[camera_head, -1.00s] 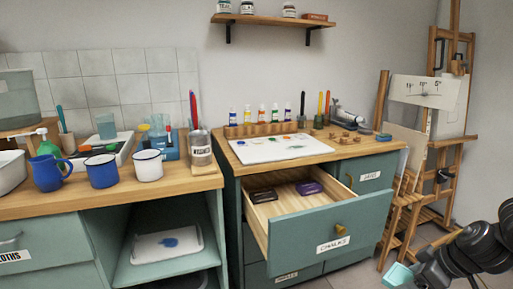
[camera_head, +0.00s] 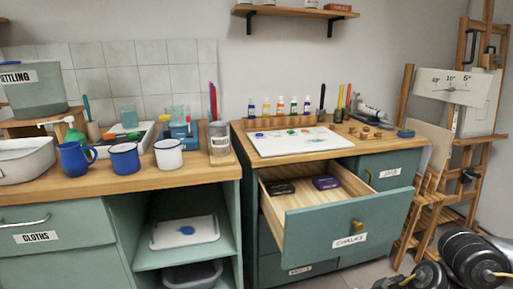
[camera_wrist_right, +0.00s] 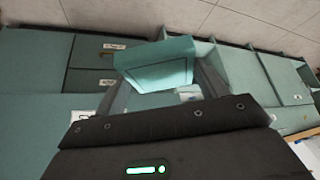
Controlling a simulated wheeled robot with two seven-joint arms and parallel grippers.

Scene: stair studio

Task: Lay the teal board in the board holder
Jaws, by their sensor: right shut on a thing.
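In the right wrist view, my right gripper (camera_wrist_right: 160,84) is shut on the teal board (camera_wrist_right: 155,62), which sticks out beyond the fingers. In the head view, only part of my right arm and gripper (camera_head: 388,283) shows at the bottom edge, low in front of the drawers. The board is not visible there. A wooden slotted rack (camera_head: 428,193) with a pale board upright in it stands right of the cabinet, by the easel. I cannot tell whether this is the board holder. My left gripper is not in view.
The chalks drawer (camera_head: 345,232) is pulled open and juts out, with two dark boxes inside. A white sheet (camera_head: 295,142) lies on the cabinet top. Mugs (camera_head: 125,158) and a basin (camera_head: 22,160) stand on the left counter. An easel (camera_head: 470,125) stands at the right.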

